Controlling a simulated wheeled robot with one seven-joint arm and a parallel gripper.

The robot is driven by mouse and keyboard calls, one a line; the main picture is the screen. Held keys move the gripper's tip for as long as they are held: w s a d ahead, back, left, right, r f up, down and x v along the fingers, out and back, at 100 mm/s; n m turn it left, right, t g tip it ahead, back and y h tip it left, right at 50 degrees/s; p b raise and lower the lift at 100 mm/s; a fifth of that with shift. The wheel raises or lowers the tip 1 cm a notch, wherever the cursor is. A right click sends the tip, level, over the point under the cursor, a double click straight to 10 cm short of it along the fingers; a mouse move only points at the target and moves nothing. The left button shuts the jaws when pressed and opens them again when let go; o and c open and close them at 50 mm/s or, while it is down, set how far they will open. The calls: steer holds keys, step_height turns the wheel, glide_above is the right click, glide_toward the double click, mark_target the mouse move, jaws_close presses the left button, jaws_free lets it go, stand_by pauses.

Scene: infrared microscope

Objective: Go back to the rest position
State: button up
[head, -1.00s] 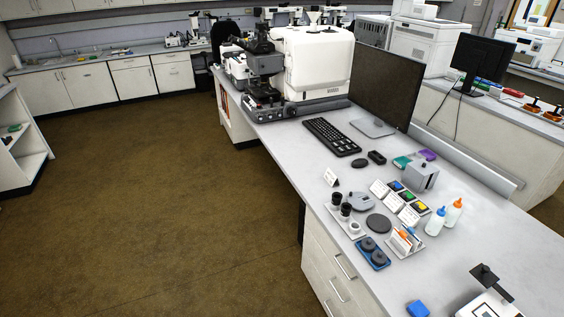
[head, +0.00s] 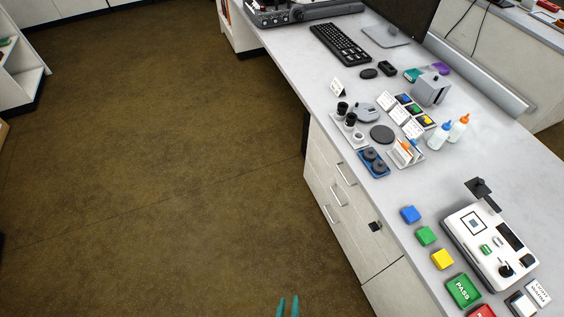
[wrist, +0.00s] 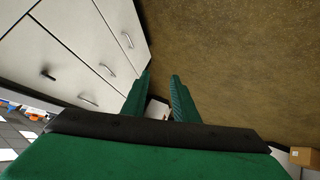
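The rest of my arm is out of the head view.
The bench (head: 400,200) runs along the right, its drawers (head: 340,190) facing the floor. On it stand a white device (head: 490,245), coloured blocks (head: 427,236), bottles (head: 458,128) and a keyboard (head: 340,44). The floor (head: 170,170) is clear. A cardboard box (wrist: 304,157) shows in the wrist view.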

steer(key=s+a+r+m+t+y, duration=0.1)
steer(key=s+r+t, duration=0.1)
steer(key=r, duration=1.1)
steer(key=s+a+r+m+t, duration=0.1)
steer(key=s+r+m+t, duration=0.1)
steer(key=r, duration=1.2)
steer(key=shift+s+t+y, duration=0.2)
steer(key=shift+t+y, duration=0.2)
steer(key=shift+t, duration=0.5)
steer(key=shift+a, duration=0.1)
steer(key=shift+w, duration=0.15)
steer(key=shift+c, duration=0.2)
